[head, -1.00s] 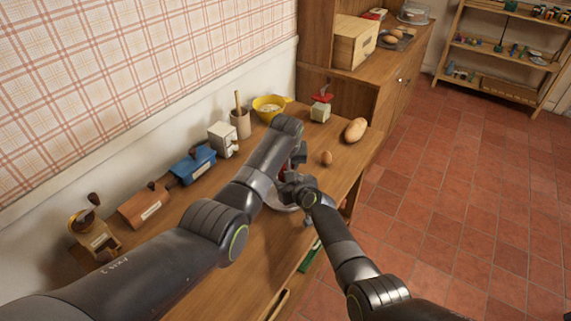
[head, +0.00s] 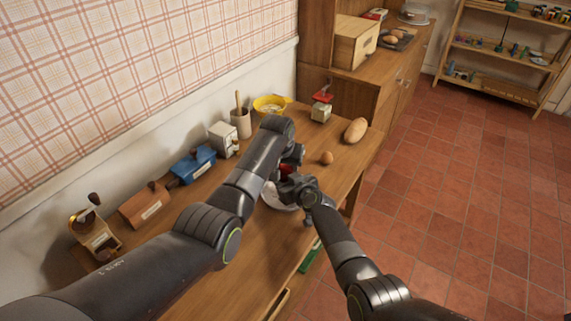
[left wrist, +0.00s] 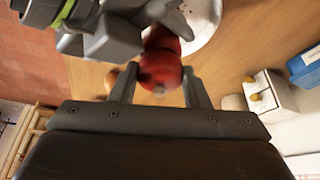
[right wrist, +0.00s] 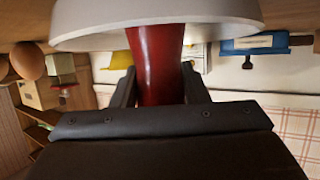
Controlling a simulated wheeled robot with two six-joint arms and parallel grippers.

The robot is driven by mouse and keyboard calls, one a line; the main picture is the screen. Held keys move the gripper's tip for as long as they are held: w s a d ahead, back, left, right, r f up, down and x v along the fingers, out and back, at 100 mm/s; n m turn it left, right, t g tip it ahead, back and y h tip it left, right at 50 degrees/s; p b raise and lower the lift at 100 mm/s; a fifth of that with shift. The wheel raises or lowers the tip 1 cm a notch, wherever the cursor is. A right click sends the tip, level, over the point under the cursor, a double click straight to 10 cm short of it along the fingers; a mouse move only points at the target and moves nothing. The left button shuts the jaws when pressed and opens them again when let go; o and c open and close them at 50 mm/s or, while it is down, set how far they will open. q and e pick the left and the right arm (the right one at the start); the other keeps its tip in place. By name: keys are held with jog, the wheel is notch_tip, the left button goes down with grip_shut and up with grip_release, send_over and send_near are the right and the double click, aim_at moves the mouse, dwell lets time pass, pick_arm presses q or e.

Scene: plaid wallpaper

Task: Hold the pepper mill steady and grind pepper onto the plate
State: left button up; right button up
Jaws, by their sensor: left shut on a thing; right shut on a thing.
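The red pepper mill (head: 286,172) is largely hidden by my arms in the head view. In the left wrist view the mill's round red top (left wrist: 160,62) sits between the fingers of my left gripper (left wrist: 157,84), which is shut on it. In the right wrist view my right gripper (right wrist: 157,84) is shut on the mill's red body (right wrist: 157,55). The white plate (head: 279,203) shows partly below the grippers in the head view. Its surface (left wrist: 205,18) carries small dark specks in the left wrist view. Its rim (right wrist: 90,28) crosses the top of the right wrist view.
An egg (head: 326,158) and a loaf or potato-like item (head: 355,130) lie beyond the grippers. The right front counter is mostly clear.

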pick_arm(q)
jog(key=o, duration=1)
jog(key=v, duration=1.2)
